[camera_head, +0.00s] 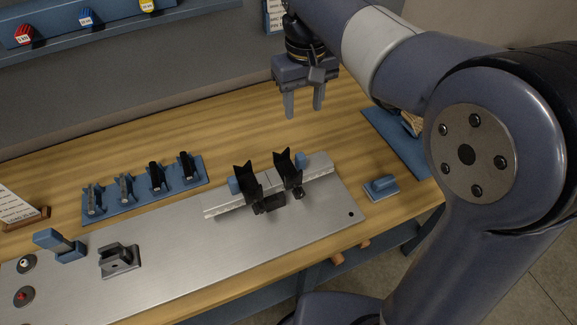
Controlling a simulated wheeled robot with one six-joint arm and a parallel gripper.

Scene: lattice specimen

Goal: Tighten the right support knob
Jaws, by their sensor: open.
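The right support (288,170) is a black V-topped block on a silver rail (318,172).
A metal plate (180,248) carries the rail, a dark clamp-like block (119,259) and a blue lever piece (60,245). A blue rack (128,205) holds several black-and-silver pieces. A blue block (381,187) lies right of the rail. Bare wood shows behind the rail.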

